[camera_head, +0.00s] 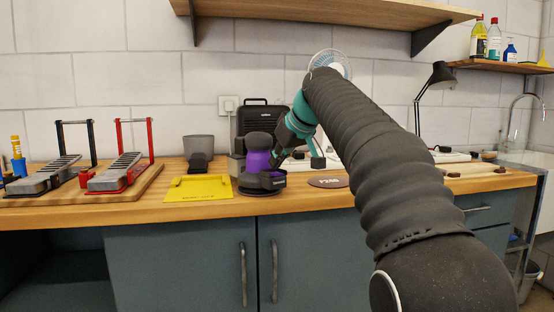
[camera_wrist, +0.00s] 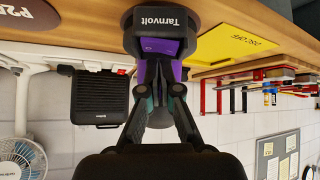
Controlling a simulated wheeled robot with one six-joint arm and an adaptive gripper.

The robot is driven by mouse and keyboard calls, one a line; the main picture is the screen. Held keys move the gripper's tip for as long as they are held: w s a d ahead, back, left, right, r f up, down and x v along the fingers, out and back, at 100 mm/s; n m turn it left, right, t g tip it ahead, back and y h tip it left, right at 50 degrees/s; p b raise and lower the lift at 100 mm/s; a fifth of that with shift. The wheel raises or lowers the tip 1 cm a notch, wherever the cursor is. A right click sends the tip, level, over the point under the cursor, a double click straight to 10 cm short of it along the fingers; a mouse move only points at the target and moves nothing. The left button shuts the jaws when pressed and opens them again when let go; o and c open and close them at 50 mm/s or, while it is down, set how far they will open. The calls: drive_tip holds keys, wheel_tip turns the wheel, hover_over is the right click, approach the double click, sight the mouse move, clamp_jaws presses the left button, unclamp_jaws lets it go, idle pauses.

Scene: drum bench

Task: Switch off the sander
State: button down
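The sander (camera_head: 258,160), with a purple body, a black rounded top and a black base, stands on the wooden bench near the middle of the head view. In the upside-down wrist view, the sander (camera_wrist: 160,20) shows a black part lettered "Tarnvolt" and purple below it. My gripper (camera_head: 278,160) is close against the sander's right side in the head view. In the wrist view, the fingers of my gripper (camera_wrist: 162,80) reach to the purple body. I cannot tell whether they touch or grip it. No switch can be made out.
A yellow sheet (camera_head: 199,188) lies left of the sander, and a brown P240 disc (camera_head: 327,181) lies right. A black case (camera_head: 265,117) stands behind. Red and black frames (camera_head: 134,150) stand on a board at left. A lamp (camera_head: 440,75) and fan (camera_head: 330,61) are farther back.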

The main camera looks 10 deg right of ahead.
sight(278, 173)
wheel_tip(278, 173, up, 4)
drive_tip(key=shift+f+p, duration=0.15)
drive_tip(key=shift+p, duration=1.05)
drive_tip(key=d+v, duration=0.1)
drive_tip(key=v, duration=0.8)
drive_tip(key=shift+b, duration=0.45)
drive_tip(key=shift+s, duration=0.1)
